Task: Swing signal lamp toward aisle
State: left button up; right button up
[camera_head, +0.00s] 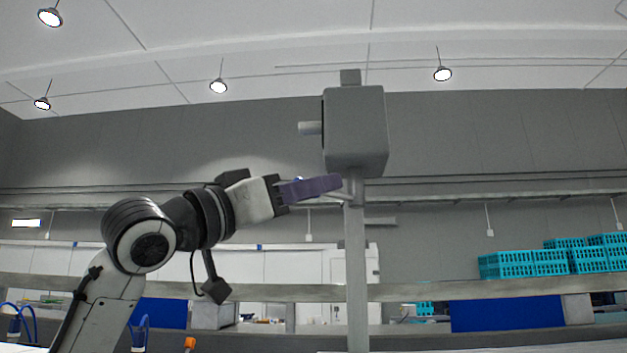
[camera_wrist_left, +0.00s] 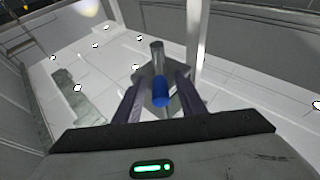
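The signal lamp's grey box-shaped head (camera_head: 355,130) stands on an upright grey post (camera_head: 356,275) in the head view, with a short stub on its left side. My left gripper (camera_head: 334,186) reaches in from the left, its purple fingers just below the box and beside the top of the post. In the left wrist view, a blue-ended rod (camera_wrist_left: 160,92) with a grey shaft lies between the fingers of the left gripper (camera_wrist_left: 160,80). The fingers are apart, with gaps visible on both sides of the rod. Contact with the lamp cannot be told. My right gripper is out of view.
Turquoise crates (camera_head: 530,263) are stacked at the right behind the lamp. A long grey rail (camera_head: 450,291) crosses behind the post, with blue panels (camera_head: 507,314) below it. The space around the lamp head looks clear.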

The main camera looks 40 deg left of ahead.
pick_arm(q)
jog(key=shift+w+d+r, duration=0.1)
jog(key=shift+w, duration=0.2)
grip_shut()
jog(key=shift+d, duration=0.1)
